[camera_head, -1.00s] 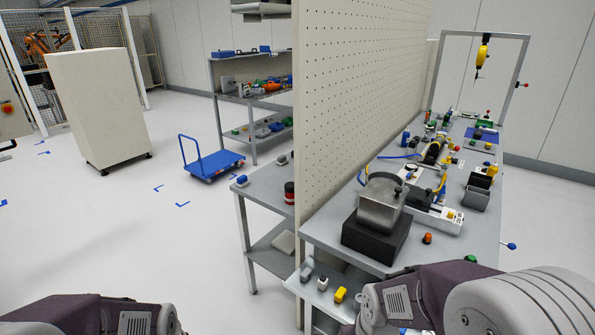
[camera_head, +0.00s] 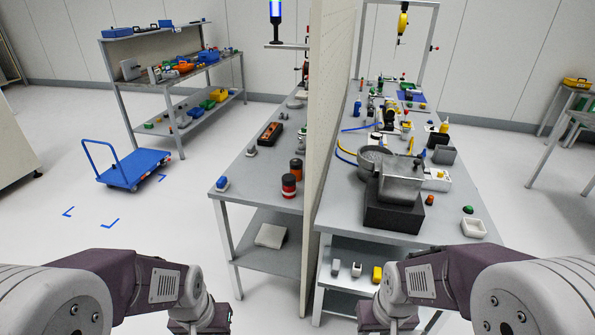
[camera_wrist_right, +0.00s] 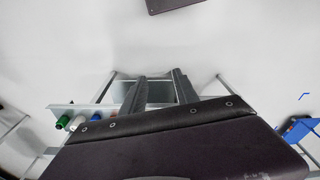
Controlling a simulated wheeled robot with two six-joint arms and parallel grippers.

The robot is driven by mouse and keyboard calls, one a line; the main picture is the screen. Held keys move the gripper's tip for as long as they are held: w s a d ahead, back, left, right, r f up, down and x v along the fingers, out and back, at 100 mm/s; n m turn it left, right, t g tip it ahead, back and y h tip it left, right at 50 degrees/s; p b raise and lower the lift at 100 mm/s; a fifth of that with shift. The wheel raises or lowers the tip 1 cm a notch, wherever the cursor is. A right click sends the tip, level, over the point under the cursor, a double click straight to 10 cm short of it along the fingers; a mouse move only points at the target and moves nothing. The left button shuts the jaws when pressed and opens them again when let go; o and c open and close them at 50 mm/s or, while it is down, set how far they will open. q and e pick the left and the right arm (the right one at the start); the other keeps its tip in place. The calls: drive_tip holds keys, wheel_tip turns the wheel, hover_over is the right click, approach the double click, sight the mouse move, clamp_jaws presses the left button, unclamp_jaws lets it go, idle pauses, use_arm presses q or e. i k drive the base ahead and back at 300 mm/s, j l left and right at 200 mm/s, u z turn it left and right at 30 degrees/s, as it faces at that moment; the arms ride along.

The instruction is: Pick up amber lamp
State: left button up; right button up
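A small orange knob-like piece that looks like the amber lamp (camera_head: 429,199) stands on the right-hand bench (camera_head: 335,222), right of the dark block with the metal housing (camera_head: 400,183). My right gripper (camera_wrist_right: 160,76) has its two dark fingers apart with nothing between them in the right wrist view. In the head view my right arm ends low in front of the bench, well short of the lamp. My left arm ends at the bottom left, before the left-hand bench; its fingers do not show.
A green piece (camera_head: 467,209) and a white tray (camera_head: 474,228) lie right of the lamp. A tall pegboard panel (camera_head: 328,110) divides the benches. The lower shelf holds a yellow piece (camera_head: 377,274). A blue cart (camera_head: 135,170) stands on open floor at left.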

sight(296, 165)
drive_tip(key=i+j+z, duration=0.1)
drive_tip(key=i+j, duration=0.15)
drive_tip(key=j, duration=0.15)
drive_tip(key=i+j, duration=0.2)
drive_tip(key=j, duration=0.2)
drive_tip(key=i+j+z, duration=0.15)
drive_tip(key=j, duration=0.25)
drive_tip(key=i+j, duration=0.3)
drive_tip(key=i+j+z, duration=0.15)
drive_tip(key=j, duration=0.4)
drive_tip(key=i+j+z, duration=0.1)
drive_tip(key=j, duration=0.35)
drive_tip(key=i+j, duration=0.3)
drive_tip(key=j, duration=0.15)
drive_tip(key=i+j+z, duration=0.15)
drive_tip(key=j, duration=0.3)
drive_tip(key=i+l, duration=0.1)
drive_tip(key=l, duration=0.45)
drive_tip(key=i, duration=0.05)
